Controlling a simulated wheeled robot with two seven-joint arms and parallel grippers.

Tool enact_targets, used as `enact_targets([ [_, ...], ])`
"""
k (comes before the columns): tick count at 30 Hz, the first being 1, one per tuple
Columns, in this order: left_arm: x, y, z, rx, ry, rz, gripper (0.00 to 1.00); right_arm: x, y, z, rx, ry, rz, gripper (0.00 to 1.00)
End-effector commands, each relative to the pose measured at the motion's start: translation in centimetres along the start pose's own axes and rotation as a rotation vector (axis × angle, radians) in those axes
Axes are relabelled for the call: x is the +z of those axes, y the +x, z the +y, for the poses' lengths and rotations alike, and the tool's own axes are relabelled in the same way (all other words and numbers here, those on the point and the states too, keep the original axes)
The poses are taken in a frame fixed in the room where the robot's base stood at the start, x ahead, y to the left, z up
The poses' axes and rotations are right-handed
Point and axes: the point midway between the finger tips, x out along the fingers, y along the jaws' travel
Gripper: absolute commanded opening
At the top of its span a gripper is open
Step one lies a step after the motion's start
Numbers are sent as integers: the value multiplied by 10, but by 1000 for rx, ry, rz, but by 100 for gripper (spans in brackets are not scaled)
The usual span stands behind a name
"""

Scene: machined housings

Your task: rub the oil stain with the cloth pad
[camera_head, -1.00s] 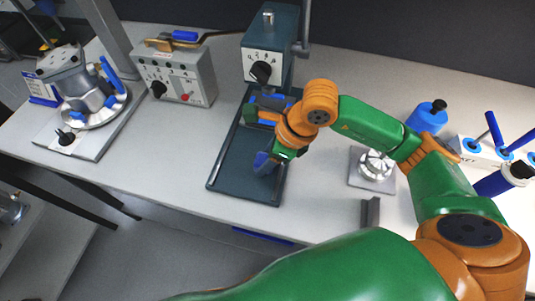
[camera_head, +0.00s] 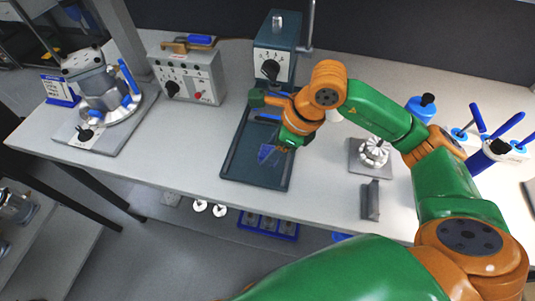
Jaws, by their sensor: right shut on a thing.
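My right arm comes in from the right, and its gripper (camera_head: 273,153) is low over the dark base plate (camera_head: 235,170) of the drill press. It is shut on a small blue piece, which looks like the cloth pad (camera_head: 265,152). The pad is close to the plate; I cannot tell whether it touches. No oil stain can be made out; the gripper and arm hide part of the plate. My left gripper is not in view.
The drill press (camera_head: 276,60) stands behind the plate. A grey control box (camera_head: 188,75) and a clamped housing (camera_head: 100,88) stand to the left. A round chuck (camera_head: 373,152), a grey block (camera_head: 370,200) and a blue bottle (camera_head: 420,107) are to the right. The bench front left is clear.

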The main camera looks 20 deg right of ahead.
Motion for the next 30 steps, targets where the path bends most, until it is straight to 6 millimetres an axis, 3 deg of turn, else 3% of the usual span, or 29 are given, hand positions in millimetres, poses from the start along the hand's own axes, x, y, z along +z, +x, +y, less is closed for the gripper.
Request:
enact_targets([
  [9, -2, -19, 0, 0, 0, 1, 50, 7, -28, -7, -1, 1, -1, 0],
  [30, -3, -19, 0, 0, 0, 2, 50, 6, -29, -7, -1, 1, -1, 0],
])
